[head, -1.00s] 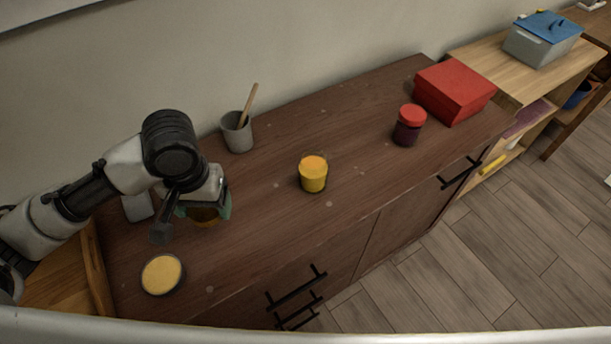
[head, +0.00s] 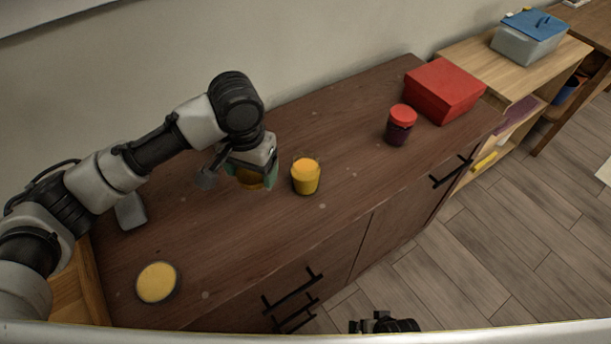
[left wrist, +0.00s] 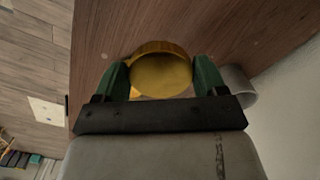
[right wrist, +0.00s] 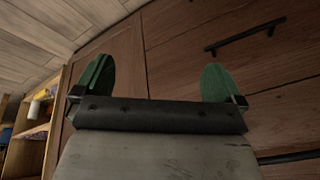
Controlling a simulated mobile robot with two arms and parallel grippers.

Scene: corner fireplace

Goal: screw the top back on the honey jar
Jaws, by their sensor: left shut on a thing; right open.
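The honey jar (head: 306,178) is a small clear jar with yellow-orange contents, standing upright and uncovered on the dark wooden cabinet top. My left gripper (head: 251,172) is shut on a round gold lid (head: 249,181), just left of the jar in the head view. The lid also shows between the green fingers in the left wrist view (left wrist: 162,75). Lid and jar look apart; the lid's exact height is unclear. My right gripper (right wrist: 158,80) is open and empty in front of the cabinet doors; part of it shows at the head view's bottom edge (head: 385,324).
A round yellow-topped item (head: 157,282) lies at the front left. A dark jar with a red lid (head: 401,123) and a red box (head: 444,90) stand to the right. A grey cup (left wrist: 238,86) is behind my left arm.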

